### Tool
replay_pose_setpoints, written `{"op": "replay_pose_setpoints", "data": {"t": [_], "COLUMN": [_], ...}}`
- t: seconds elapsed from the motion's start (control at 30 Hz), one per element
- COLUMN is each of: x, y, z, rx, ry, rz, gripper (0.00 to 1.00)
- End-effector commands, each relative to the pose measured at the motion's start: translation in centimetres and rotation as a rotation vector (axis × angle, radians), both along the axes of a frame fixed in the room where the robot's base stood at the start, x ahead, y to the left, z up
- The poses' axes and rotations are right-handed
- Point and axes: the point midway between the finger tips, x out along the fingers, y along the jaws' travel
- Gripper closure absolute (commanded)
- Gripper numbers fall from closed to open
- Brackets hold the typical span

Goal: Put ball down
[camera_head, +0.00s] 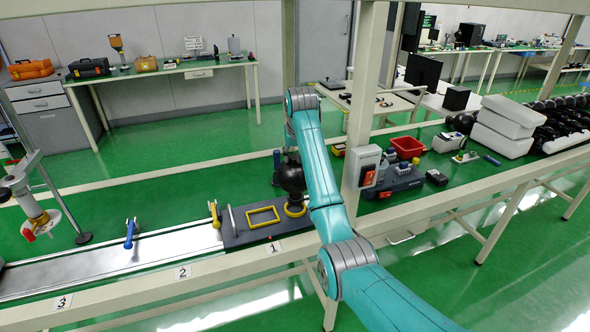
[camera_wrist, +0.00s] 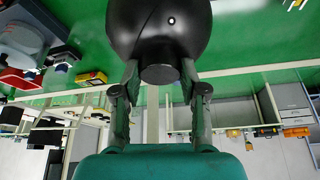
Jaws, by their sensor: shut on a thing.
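A black ball (camera_head: 291,176) shows in the head view beside my teal arm, above a yellow ring (camera_head: 296,209) on a dark board (camera_head: 240,238). I cannot tell whether the ball touches the ring. In the wrist view the ball (camera_wrist: 160,25) fills the top middle, with a short dark knob on it. My gripper (camera_wrist: 160,76) has a finger on each side of the knob and is shut on it. In the head view my arm mostly hides the gripper.
A yellow rectangular frame (camera_head: 263,216) lies on the board left of the ring. A post (camera_head: 366,110) with a switch box (camera_head: 368,166) stands right of my arm. Beyond it are a red bin (camera_head: 408,147) and white boxes (camera_head: 505,125). A metal track (camera_head: 90,262) runs left.

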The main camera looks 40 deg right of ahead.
Motion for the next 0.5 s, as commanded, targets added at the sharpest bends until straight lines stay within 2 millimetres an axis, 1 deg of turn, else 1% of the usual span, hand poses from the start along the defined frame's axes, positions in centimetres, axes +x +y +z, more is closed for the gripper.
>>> {"op": "replay_pose_setpoints", "data": {"t": [0.17,0.37,0.5], "x": [0.0,0.0,0.0], "y": [0.0,0.0,0.0], "z": [-1.3,-3.8,-4.0], "rx": [0.0,0.0,-0.002], "ry": [-0.001,-0.001,-0.004], "rz": [0.0,0.0,0.0], "gripper": [1.0,1.0,1.0]}}
